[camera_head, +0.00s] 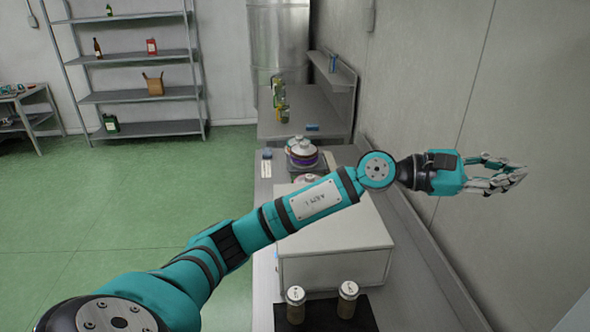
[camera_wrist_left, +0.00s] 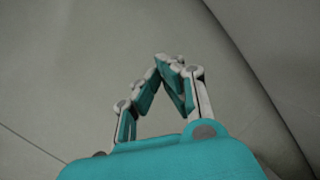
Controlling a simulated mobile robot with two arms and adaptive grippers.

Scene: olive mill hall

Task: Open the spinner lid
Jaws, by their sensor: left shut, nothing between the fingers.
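A large white box (camera_head: 335,264), which looks like the spinner, stands on the bench along the right wall. Its flat top (camera_head: 350,222) looks shut, and my left arm crosses in front of part of it. I see no handle on it. My left gripper (camera_head: 518,174) is to the right of the box, well apart from it, near the wall. It is shut and empty. In the left wrist view its fingertips (camera_wrist_left: 168,62) meet in front of plain grey wall, with no box in view. My right gripper is not in view.
Two capped jars (camera_head: 347,304) stand on a dark mat (camera_head: 322,318) in front of the box. Behind it are a round lidded pot (camera_head: 302,156) and a small blue item (camera_head: 267,153). The wall (camera_head: 440,110) is close on the right. Green floor (camera_head: 120,210) is open at left.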

